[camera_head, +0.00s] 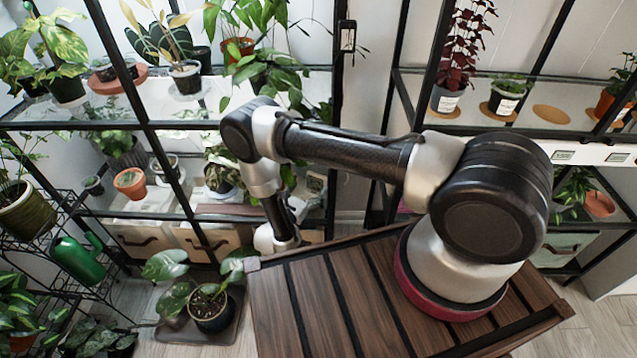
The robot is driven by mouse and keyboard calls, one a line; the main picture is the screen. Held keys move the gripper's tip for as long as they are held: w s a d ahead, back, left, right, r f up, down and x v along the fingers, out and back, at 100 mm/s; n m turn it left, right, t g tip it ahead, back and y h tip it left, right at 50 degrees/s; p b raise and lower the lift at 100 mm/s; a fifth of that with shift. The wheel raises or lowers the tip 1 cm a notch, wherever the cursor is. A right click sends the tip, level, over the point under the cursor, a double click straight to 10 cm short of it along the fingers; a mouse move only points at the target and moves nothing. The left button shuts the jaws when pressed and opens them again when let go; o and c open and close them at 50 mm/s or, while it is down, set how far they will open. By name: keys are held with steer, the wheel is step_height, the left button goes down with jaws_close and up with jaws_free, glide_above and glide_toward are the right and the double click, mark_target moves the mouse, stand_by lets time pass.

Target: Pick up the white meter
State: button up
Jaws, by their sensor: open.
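A small pale device with a greyish face (315,182) stands at the right end of the lower shelf of the left rack. It may be the white meter, but it is too small to be sure. My arm reaches left from its base and bends down in front of this rack. Its wrist is just left of and below the pale device. My gripper itself does not show; it is hidden behind or beyond the wrist.
The left rack's black posts and glass shelves (160,215) surround the wrist closely. Potted plants crowd the shelves. A potted plant (212,308) stands on a floor tray at the lower left. A green watering can (78,262) is at the far left. The slatted wooden top (310,310) is bare in front.

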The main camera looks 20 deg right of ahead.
mark_target(316, 178)
steer(key=x, duration=0.5)
steer(key=shift+w+d+r, duration=0.15)
steer(key=shift+w+d, duration=0.05)
steer(key=c, duration=1.1)
